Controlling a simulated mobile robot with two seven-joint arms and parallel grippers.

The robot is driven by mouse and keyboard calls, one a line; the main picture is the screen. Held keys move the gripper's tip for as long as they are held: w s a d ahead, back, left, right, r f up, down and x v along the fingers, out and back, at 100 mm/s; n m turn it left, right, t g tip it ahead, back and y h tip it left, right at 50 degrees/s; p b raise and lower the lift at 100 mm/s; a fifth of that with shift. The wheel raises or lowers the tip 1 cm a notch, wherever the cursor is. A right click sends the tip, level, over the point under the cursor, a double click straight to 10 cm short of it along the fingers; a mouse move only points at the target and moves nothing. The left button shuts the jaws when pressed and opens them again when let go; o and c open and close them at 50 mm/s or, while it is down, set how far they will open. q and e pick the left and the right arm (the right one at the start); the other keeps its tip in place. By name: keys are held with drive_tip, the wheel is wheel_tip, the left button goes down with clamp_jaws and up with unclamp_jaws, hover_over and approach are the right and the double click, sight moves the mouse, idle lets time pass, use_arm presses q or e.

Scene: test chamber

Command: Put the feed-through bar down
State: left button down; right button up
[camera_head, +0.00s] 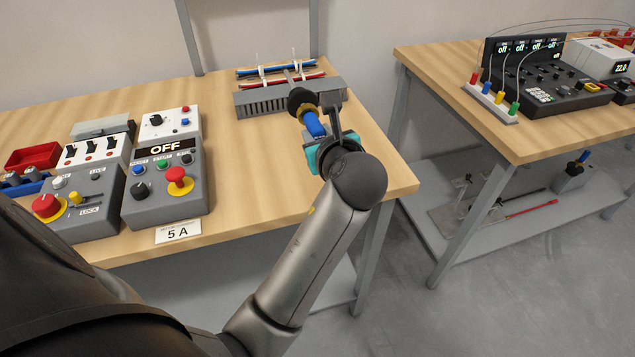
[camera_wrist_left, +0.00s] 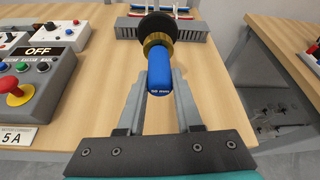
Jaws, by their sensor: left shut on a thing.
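The feed-through bar (camera_head: 314,124) appears as a blue rod with a brass collar and a black rounded end. It also shows in the left wrist view (camera_wrist_left: 160,76), with the black end pointing away from the wrist and small lettering on its near blue end. My left gripper (camera_head: 322,118) is shut on the bar and holds it over the right part of the wooden table (camera_head: 245,175). In the left wrist view its two grey fingers (camera_wrist_left: 162,88) reach to the bar, which hides part of their tips. The bar's contact with the table cannot be told. My right gripper is not in view.
A grey slotted rack (camera_head: 262,101) with red and blue cables stands behind the bar. An OFF control box (camera_head: 160,190) and other control boxes stand left, beside a "5 A" card (camera_head: 178,232). Bare tabletop lies between. A second table (camera_head: 510,135) stands right across a gap.

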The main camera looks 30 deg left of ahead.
use_arm(q)
wheel_tip(320, 180, down, 12)
drive_tip(key=b, duration=0.4)
drive_tip(key=shift+f, duration=0.1)
drive_tip(key=c, duration=0.6)
unclamp_jaws()
drive_tip(key=shift+f, duration=0.15)
